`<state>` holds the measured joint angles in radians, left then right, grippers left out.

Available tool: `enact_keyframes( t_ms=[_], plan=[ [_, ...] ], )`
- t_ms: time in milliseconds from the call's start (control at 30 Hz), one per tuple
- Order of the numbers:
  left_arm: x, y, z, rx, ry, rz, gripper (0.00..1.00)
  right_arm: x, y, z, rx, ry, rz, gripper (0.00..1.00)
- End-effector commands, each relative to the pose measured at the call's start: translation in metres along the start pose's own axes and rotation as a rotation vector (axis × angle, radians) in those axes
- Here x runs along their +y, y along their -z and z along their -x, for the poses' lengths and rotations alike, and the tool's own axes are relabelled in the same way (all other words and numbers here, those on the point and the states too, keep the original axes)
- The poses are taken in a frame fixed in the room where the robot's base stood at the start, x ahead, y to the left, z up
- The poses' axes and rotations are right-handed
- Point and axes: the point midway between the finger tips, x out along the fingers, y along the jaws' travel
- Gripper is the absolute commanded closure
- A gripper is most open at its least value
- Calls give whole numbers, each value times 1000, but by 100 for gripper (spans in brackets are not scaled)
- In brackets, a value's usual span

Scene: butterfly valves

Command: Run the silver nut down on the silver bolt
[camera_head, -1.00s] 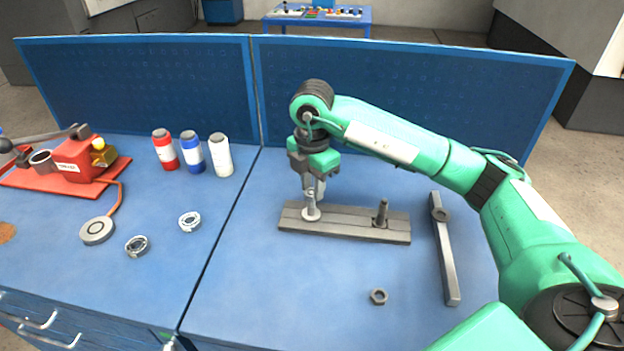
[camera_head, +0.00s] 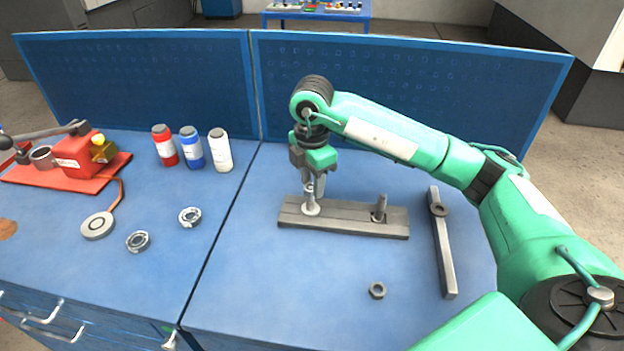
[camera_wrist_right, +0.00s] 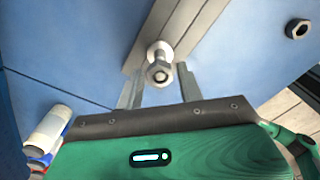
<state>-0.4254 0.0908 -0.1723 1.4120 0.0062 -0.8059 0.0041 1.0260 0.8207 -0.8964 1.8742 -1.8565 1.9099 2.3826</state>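A pale silver bolt (camera_head: 311,207) stands upright at the left end of a grey bar. In the right wrist view a silver hex nut (camera_wrist_right: 159,73) shows around the bolt's upper end, above a round pale base (camera_wrist_right: 158,49). My right gripper (camera_head: 316,187) points down over this bolt. Its fingers (camera_wrist_right: 159,86) are apart, one on each side of the nut, with a visible gap on both sides. Exactly how far down the thread the nut sits is hard to tell. My left gripper is out of view.
The grey bar (camera_head: 345,222) also carries a darker bolt (camera_head: 380,209). A loose dark nut (camera_head: 377,290) and a long wrench-like bar (camera_head: 443,250) lie to the right. Bottles (camera_head: 191,148), rings (camera_head: 138,241) and a red device (camera_head: 75,158) are left. The front middle is clear.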

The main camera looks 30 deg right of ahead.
Motion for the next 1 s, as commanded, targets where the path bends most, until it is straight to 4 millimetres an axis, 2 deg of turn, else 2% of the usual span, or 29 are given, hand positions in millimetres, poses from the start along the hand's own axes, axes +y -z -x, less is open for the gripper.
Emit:
enact_keyframes(
  t_ms=[1000],
  plan=[
    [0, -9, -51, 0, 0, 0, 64, 3, 3, -2, -2, -2, 1141, 62]
  ],
)
